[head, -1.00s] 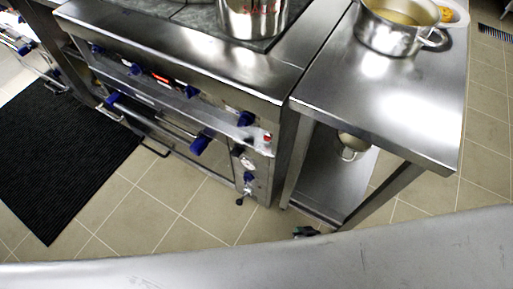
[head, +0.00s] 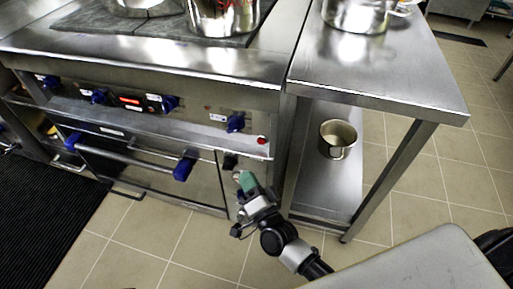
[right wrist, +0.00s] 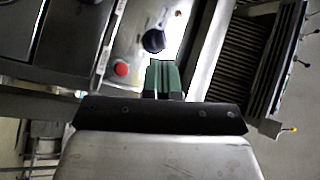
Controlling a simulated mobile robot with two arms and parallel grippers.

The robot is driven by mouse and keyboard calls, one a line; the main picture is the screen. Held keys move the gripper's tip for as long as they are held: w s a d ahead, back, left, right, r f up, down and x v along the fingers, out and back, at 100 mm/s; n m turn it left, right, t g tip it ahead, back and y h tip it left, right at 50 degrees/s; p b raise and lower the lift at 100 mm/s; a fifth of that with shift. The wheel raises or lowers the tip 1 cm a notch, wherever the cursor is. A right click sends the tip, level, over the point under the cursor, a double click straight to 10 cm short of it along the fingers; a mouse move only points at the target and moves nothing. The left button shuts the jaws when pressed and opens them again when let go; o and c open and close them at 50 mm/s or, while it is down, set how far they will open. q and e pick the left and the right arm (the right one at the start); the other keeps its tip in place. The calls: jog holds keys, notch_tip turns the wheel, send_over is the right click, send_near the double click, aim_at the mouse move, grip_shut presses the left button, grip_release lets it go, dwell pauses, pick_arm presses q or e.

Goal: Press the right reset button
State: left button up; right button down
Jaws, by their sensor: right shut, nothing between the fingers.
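A red button (head: 262,140) sits at the right end of the stove front, below a blue knob. A red button also shows in the right wrist view (right wrist: 122,69), left of my green fingertips. My right gripper (head: 246,181) is shut and empty in front of the stove's narrow right panel, below the red button and apart from it in the picture. In the wrist view the right gripper (right wrist: 163,78) points toward a dark round knob (right wrist: 153,40) on a pale panel; contact cannot be told. My left gripper is out of view.
The stove front has several blue knobs (head: 236,122) and an oven handle (head: 128,152). A steel table (head: 385,75) stands to the right, with a pot (head: 338,139) on its lower shelf. A black mat (head: 45,220) lies on the tiled floor at left.

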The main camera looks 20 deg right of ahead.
aim_at(258, 152)
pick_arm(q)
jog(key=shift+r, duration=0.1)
